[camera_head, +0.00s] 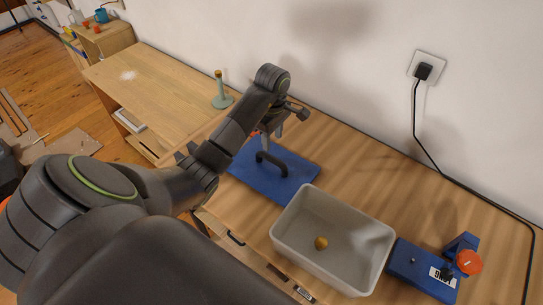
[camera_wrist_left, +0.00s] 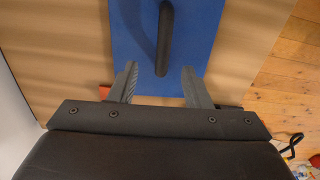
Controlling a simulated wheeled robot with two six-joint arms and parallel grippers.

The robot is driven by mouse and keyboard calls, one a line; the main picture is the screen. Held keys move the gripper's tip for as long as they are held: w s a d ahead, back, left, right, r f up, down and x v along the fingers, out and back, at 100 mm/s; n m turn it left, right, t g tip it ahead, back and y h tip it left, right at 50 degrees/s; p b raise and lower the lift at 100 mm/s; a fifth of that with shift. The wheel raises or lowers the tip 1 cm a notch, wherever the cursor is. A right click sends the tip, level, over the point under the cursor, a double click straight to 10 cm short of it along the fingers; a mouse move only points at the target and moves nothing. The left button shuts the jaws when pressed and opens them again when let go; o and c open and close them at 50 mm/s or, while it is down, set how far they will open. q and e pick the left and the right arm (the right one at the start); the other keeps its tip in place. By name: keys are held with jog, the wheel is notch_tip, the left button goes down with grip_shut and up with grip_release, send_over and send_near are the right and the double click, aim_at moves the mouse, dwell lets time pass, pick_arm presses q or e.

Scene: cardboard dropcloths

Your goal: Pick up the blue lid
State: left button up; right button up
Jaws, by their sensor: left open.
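The blue lid (camera_head: 292,178) is a flat blue rectangle lying on the wooden worktop, with a dark arched handle (camera_head: 270,162) on its top. My left gripper (camera_head: 266,138) is above the lid's far side, close to the handle. In the left wrist view my left gripper (camera_wrist_left: 158,78) is open, with its two fingers apart. The handle (camera_wrist_left: 165,40) runs lengthwise, its near end in line with the gap between the fingertips, and the blue lid (camera_wrist_left: 195,35) spreads on both sides. Whether a finger touches the handle cannot be told. My right gripper is not in view.
A grey bin (camera_head: 282,228) with a small orange-yellow object (camera_head: 321,242) inside stands right of the lid. A blue device (camera_head: 420,272) with an orange knob is further right. A green candlestick-like object (camera_head: 221,101) stands left. A black cable (camera_head: 430,158) hangs from the wall socket.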

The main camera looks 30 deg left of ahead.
aim_at(272, 157)
pick_arm(q)
jog(key=shift+f+b, duration=2.25)
jog(key=shift+f, duration=0.5)
jog(key=shift+s+f+b, duration=0.15)
jog(key=shift+f+b, duration=0.25)
jog(key=shift+f, duration=0.05)
notch_tip(272, 157, down, 2)
jog(key=shift+s+p, duration=0.15)
jog(key=shift+p, duration=0.7)
jog(key=shift+f, duration=0.6)
grip_shut()
